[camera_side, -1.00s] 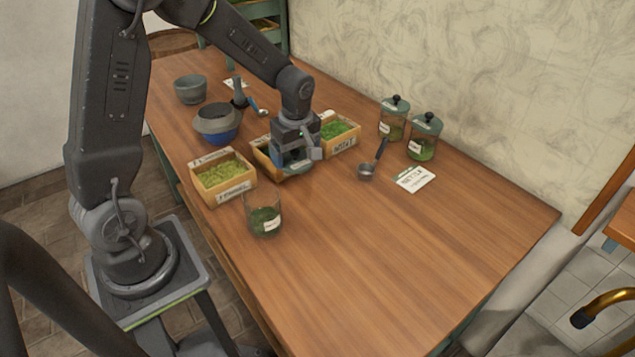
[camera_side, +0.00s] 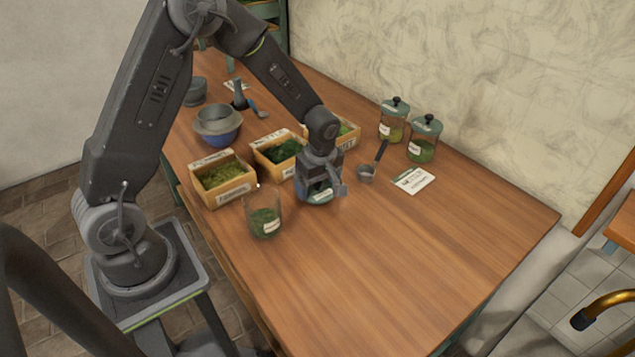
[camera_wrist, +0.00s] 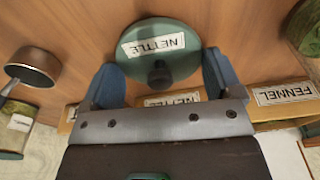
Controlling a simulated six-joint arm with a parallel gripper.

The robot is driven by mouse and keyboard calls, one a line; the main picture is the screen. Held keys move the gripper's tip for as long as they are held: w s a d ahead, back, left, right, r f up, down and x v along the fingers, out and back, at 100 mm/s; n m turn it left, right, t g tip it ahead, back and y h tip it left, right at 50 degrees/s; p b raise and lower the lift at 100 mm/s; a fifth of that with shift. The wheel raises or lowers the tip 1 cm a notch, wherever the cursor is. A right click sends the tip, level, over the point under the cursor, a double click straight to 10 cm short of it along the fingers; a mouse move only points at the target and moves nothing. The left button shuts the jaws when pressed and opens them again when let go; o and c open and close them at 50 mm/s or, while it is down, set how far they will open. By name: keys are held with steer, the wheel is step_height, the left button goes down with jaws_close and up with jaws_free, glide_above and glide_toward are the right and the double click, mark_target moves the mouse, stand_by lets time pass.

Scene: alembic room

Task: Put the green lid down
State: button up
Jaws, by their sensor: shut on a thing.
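The green lid (camera_wrist: 175,62) is round, with a dark knob and a white NETTLE label. My gripper (camera_wrist: 162,78) is shut on it, with the blue fingers on either side. In the side view a sliver of the lid (camera_side: 320,194) shows under my gripper (camera_side: 321,187), low over the table, right of the open glass jar (camera_side: 265,222). Whether the lid touches the wood cannot be told. The open jar holds green herb, has a white label and has no lid on it.
Wooden herb boxes (camera_side: 222,198) stand behind the jar and gripper. A metal scoop (camera_side: 366,174), a label card (camera_side: 413,181) and two lidded jars (camera_side: 423,149) are to the right. A mortar and bowls stand at the back left. The table's front right (camera_side: 400,270) is clear.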

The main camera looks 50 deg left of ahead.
mark_target(321, 193)
steer(key=shift+f, duration=0.15)
steer(key=o, duration=0.7)
step_height(321, 193, up, 12)
steer(key=d, duration=0.2)
steer(key=s+d+r+m+t, duration=0.2)
steer(key=s+r+m, duration=0.4)
steer(key=s+m, duration=0.2)
steer(key=s+d+r+m+t+h, duration=0.1)
steer(key=s+d+r+m+t, duration=0.2)
steer(key=s+r+m, duration=0.3)
steer(key=shift+s+d+r+m+t, duration=0.25)
steer(key=shift+s+m, duration=1.55)
steer(key=shift+s, duration=1.3)
